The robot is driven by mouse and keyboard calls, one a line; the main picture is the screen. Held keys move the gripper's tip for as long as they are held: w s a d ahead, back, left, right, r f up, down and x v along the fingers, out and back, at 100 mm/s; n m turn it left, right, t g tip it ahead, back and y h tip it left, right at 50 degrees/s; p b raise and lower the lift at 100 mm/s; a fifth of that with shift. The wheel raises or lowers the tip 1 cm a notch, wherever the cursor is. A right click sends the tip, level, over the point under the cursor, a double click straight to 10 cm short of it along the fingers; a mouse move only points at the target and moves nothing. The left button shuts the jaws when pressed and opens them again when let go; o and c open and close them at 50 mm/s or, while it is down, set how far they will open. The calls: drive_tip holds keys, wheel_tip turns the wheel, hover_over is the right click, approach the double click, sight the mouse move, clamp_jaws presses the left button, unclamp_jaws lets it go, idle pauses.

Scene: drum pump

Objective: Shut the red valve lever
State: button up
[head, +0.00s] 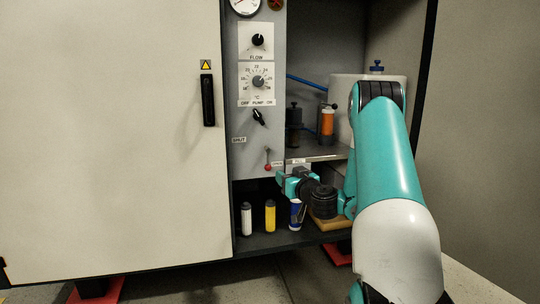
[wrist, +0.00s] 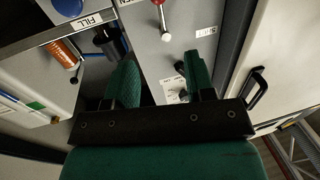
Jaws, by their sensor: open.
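The red valve lever (head: 268,166) is on the grey control panel, below the knobs. Its handle hangs down from the pivot, with the red ball at the lower end beside the OPEN label (head: 278,163). The SHUT label (head: 239,140) is up and to the left. In the wrist view, which is turned over, the lever's rod (wrist: 163,20) runs up from its pivot and the red end is at the top edge. My gripper (head: 284,180) is just below and right of the lever, open and empty. Its two fingers (wrist: 161,68) are apart in the wrist view, not touching the lever.
A shelf edge (head: 318,155) is close to my gripper on the right. Below it stand a white bottle (head: 246,219), a yellow bottle (head: 270,216) and a blue can (head: 296,213). An orange cylinder (head: 327,122) stands on the shelf. The closed cabinet door (head: 110,140) fills the left.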

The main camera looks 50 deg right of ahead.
sight(268, 162)
drive_tip(key=p+x, duration=0.6)
drive_tip(key=x, duration=0.5)
drive_tip(key=shift+w+a, duration=0.1)
drive_tip(key=shift+w, duration=0.1)
drive_tip(key=shift+x, duration=0.8)
drive_tip(key=shift+s, duration=0.1)
clamp_jaws()
